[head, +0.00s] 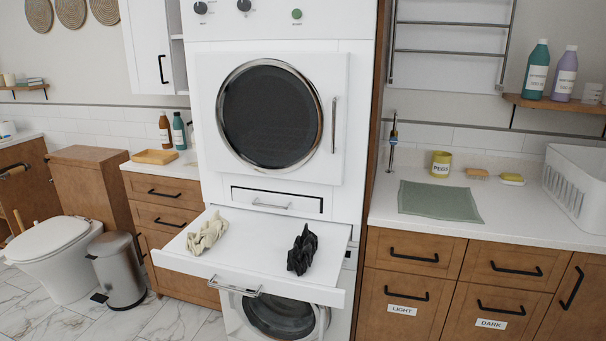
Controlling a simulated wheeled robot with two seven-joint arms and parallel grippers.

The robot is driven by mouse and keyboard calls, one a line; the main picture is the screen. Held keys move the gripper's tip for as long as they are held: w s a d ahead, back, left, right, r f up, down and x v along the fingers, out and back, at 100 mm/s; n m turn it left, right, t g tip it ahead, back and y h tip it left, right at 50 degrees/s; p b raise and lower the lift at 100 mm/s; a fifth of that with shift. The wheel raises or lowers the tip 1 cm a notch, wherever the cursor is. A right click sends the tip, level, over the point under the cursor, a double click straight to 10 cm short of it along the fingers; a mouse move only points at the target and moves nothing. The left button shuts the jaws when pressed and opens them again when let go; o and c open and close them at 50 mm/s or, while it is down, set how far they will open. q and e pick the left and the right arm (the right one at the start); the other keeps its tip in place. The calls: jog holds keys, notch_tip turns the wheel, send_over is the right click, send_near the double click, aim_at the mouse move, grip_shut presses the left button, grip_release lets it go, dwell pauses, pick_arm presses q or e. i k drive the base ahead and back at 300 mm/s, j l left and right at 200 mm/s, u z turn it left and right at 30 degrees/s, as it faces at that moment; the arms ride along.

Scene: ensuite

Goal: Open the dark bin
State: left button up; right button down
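The dark bin (503,296) is the lower wooden drawer front under the right counter, with a white label reading DARK (492,323) and a black bar handle (500,308). Its front looks flush with the cabinet, so it is shut. Its lower edge is cut off by the picture. A crumpled black cloth (302,249) and a crumpled cream cloth (208,234) lie apart on a white pull-out shelf (250,255). Neither my left nor my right gripper is in view.
The LIGHT drawer (385,283) is shut, left of the dark bin. Other shut fronts surround them. The pull-out shelf juts forward between the dryer (205,95) and washer (285,314). A white basket (578,190) and a green mat (438,202) are on the counter.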

aim_at(476, 312)
jog(key=z, duration=1.3)
